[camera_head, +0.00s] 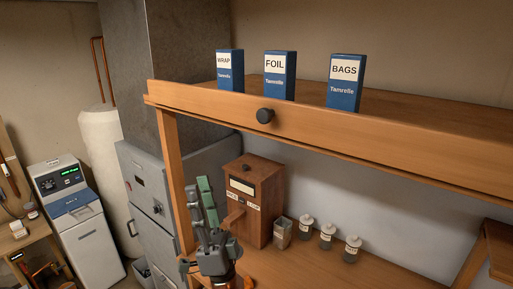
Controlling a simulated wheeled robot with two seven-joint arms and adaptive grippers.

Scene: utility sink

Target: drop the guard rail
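The guard rail (340,139) is a long wooden board along the front edge of the upper shelf. It stands upright, with a round black knob (265,116) on its face. My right gripper (203,200) is below the rail's left part, fingers pointing up, with green pads showing. It looks open and empty, apart from the rail and knob, in front of the wooden box. My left gripper is out of view.
Blue WRAP (230,84), FOIL (280,90) and BAGS (345,98) boxes stand behind the rail. Below are a wooden box (264,190), a small tin (282,233) and several jars (327,237). A wooden post (174,170) stands left of my gripper.

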